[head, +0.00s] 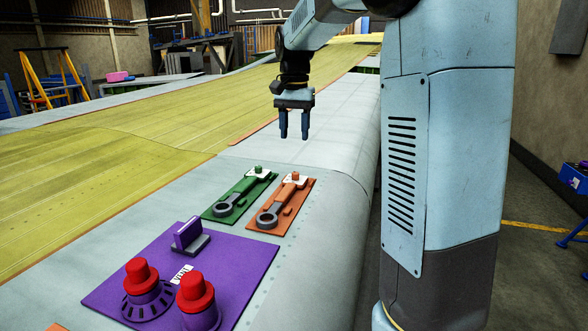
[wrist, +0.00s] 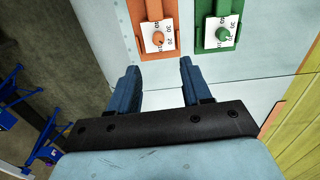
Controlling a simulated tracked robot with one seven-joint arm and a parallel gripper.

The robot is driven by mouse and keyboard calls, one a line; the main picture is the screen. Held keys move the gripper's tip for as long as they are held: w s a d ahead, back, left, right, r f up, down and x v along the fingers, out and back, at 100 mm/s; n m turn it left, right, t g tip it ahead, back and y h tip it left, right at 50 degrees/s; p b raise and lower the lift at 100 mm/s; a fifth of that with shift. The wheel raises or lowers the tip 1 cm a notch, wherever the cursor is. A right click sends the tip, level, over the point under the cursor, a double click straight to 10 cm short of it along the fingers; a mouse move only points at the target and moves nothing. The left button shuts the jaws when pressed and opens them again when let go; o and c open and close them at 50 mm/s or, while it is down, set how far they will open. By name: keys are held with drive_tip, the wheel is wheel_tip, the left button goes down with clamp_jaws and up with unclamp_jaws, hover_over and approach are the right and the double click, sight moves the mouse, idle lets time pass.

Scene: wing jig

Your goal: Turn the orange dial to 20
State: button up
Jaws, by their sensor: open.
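The orange dial (head: 295,176) is a small knob on a white numbered plate at the far end of an orange panel (head: 274,219) on the wing. In the wrist view the orange dial (wrist: 157,38) sits above and between my fingertips, apart from them. Numbers such as 20 and 30 show on its plate; I cannot tell its exact setting. My gripper (head: 293,138) is open and empty, pointing down above the wing beyond the panel. Its two blue fingers also show in the wrist view (wrist: 160,75).
A green panel (head: 236,200) with a like green dial (wrist: 223,34) lies beside the orange one. Nearer stands a purple panel (head: 115,293) with two red knobs (head: 141,273) and a purple upright handle (head: 187,235). The grey wing surface (head: 330,115) past the panels is clear.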

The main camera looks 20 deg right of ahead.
sight(295, 176)
wheel_tip(295, 176, down, 11)
drive_tip(key=shift+d+f, duration=0.1)
drive_tip(key=shift+f, duration=0.05)
idle(0.4)
clamp_jaws()
idle(0.3)
